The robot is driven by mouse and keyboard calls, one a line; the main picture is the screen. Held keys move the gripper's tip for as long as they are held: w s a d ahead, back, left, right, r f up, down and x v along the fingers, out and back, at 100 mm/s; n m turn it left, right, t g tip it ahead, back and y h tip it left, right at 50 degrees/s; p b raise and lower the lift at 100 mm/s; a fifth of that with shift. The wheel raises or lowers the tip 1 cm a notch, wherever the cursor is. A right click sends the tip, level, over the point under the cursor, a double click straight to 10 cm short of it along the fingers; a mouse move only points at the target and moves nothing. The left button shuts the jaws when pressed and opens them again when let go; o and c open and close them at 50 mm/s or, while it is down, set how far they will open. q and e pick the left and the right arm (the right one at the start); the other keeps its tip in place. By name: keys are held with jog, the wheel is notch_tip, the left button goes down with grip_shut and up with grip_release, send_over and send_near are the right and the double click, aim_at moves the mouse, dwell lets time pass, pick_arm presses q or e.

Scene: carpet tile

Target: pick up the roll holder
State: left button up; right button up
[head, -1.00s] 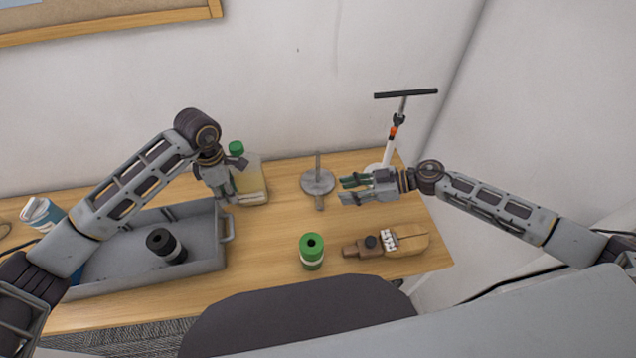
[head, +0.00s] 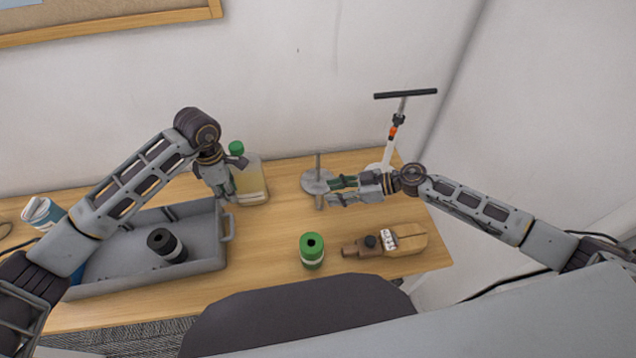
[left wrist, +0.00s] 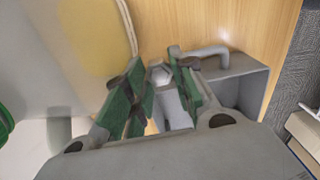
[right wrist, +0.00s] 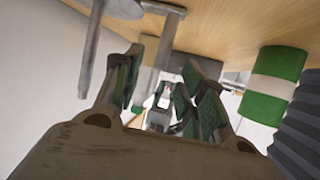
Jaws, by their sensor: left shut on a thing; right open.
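The roll holder (head: 317,170) is a grey metal stand with a round base and an upright rod, at the back of the table. It also shows in the right wrist view (right wrist: 88,55), left of the fingers. My right gripper (head: 334,191) is open, its fingertips beside the base's front right. A short grey post (right wrist: 153,65) stands just beyond those fingers; I cannot tell whether it belongs to the holder. My left gripper (head: 226,191) is shut at the grey tray's back right corner, on a grey piece (left wrist: 172,100) that looks like the tray's edge.
The grey tray (head: 226,250) holds a black roll (head: 166,245). A green-capped bottle (head: 250,182) stands behind the left gripper. A white post with a black crossbar (head: 392,135) stands behind at right.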

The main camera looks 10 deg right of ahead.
aim_at(320, 193)
jog(key=shift+x, duration=2.55)
grip_shut()
jog(key=shift+r, duration=0.1)
